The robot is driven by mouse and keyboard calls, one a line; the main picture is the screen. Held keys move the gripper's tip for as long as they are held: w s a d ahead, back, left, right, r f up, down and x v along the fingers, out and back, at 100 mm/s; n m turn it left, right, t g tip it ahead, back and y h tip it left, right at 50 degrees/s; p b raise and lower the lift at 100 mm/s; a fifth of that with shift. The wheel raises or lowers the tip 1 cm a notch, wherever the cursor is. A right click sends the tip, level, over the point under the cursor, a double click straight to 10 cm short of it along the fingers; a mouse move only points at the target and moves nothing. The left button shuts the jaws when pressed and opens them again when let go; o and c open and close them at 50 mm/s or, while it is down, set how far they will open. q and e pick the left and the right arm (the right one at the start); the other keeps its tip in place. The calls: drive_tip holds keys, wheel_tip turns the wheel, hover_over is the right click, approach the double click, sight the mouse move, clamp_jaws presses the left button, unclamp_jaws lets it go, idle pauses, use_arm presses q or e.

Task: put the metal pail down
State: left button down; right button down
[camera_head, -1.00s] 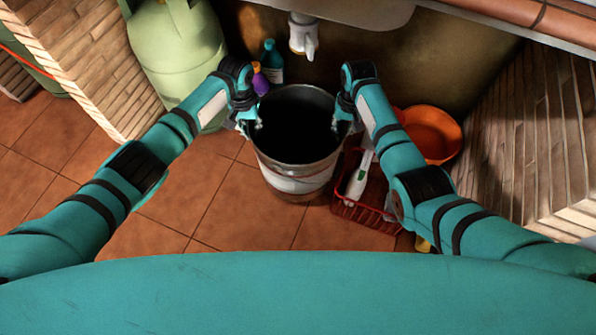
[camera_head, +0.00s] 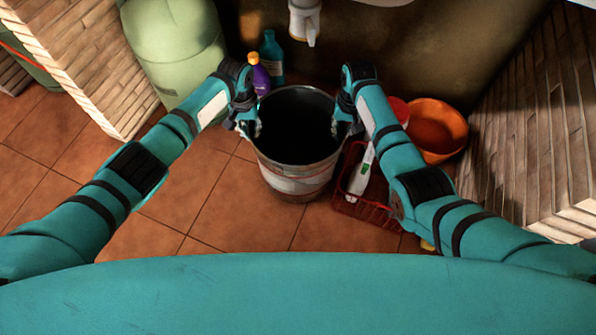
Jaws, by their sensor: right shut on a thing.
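The metal pail (camera_head: 296,172) is in the middle of the head view, upright, with a dark inside and a pale band around its side. It is low, over the tiled floor; I cannot tell whether its bottom touches the tiles. My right gripper (camera_head: 338,128) is shut on the pail's right rim. My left gripper (camera_head: 252,128) is at the pail's left rim; its fingers are small and partly hidden, so I cannot tell whether they are closed.
A red basket (camera_head: 371,212) with a white bottle (camera_head: 361,172) is close to the pail's right. An orange bowl (camera_head: 437,130) lies beyond it. Purple (camera_head: 260,78) and teal (camera_head: 272,58) bottles stand behind. A green gas cylinder (camera_head: 175,45) is back left. Floor tiles (camera_head: 235,212) are clear at front left.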

use_arm(q)
drive_tip(key=c, duration=1.8)
unclamp_jaws()
drive_tip(key=shift+d, duration=0.2)
use_arm(e)
drive_tip(key=c, duration=1.7)
unclamp_jaws()
drive_tip(key=shift+a, duration=0.2)
drive_tip(key=shift+c, duration=0.2)
use_arm(q)
drive_tip(key=o, duration=0.3)
drive_tip(key=shift+a, duration=0.1)
use_arm(e)
drive_tip(key=shift+o, duration=1.3)
drive_tip(key=shift+d, duration=0.1)
use_arm(q)
drive_tip(key=r, duration=1.2)
drive_tip(key=shift+a, duration=0.25)
use_arm(e)
drive_tip(key=shift+d+r, duration=0.1)
drive_tip(key=r, duration=1.2)
drive_tip(key=shift+d, duration=0.2)
drive_tip(key=shift+f, duration=0.1)
